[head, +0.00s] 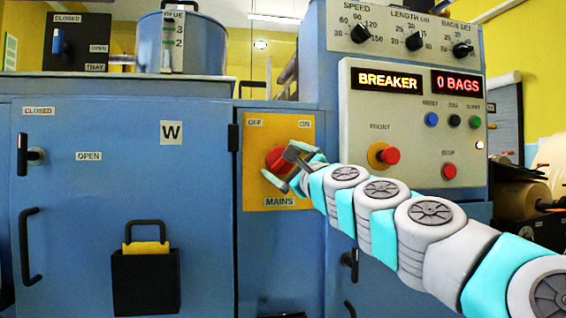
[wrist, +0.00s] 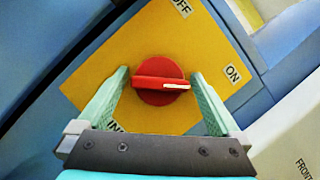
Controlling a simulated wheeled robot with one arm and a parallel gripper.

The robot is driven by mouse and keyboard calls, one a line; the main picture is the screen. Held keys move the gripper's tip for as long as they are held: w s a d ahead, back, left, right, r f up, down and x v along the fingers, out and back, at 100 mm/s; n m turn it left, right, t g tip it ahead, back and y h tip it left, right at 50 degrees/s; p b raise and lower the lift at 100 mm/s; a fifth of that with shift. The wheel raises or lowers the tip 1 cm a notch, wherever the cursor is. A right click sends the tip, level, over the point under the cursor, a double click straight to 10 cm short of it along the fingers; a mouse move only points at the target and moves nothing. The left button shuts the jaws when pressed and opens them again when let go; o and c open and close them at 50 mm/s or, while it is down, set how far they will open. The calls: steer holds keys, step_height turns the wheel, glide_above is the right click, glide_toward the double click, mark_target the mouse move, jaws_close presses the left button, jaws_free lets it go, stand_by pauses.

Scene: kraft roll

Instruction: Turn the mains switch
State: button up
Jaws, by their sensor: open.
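The mains switch is a round red knob (wrist: 160,70) with a raised bar, on a yellow plate (head: 259,192) marked OFF, ON and MAINS. In the wrist view the bar lies nearly level, and its white mark points right, roughly toward the ON label (wrist: 233,73) and away from OFF (wrist: 183,8). The knob also shows in the head view (head: 275,158), partly hidden by my gripper. My gripper (wrist: 160,78) is open, with one pale green finger on each side of the knob. I cannot tell whether the fingers touch it.
The panel right of the switch shows BREAKER on a lit display (head: 388,81) and 0 BAGS on another (head: 457,83). A red FRONT button (head: 389,156) sits just right of the plate, above my arm. A blue door (head: 100,220) with black handles is at left.

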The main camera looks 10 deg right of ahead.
steer(key=c, duration=1.2)
steer(key=shift+r+n+p, duration=0.1)
steer(key=shift+n+p, duration=0.2)
steer(key=shift+n, duration=0.1)
steer(key=n+g+p, duration=0.1)
steer(key=n, duration=0.1)
steer(key=n+y+p, duration=0.1)
steer(key=shift+d+r+n+g+p, duration=0.1)
steer(key=shift+r+n+g+p, duration=0.05)
steer(key=shift+n+g+p, duration=0.25)
steer(key=n+g+p, duration=0.1)
steer(key=n+p, duration=0.1)
steer(key=n, duration=0.2)
steer(key=n+g+p, duration=0.1)
steer(key=n+g, duration=0.1)
steer(key=n, duration=0.2)
steer(key=shift+h, duration=0.3)
steer(key=n, duration=0.1)
steer(key=n+g+h, duration=0.1)
steer(key=n, duration=0.1)
steer(key=n+p, duration=0.1)
steer(key=shift+f+h, duration=0.25)
steer(key=shift+h, duration=0.15)
steer(key=shift+n, duration=0.4)
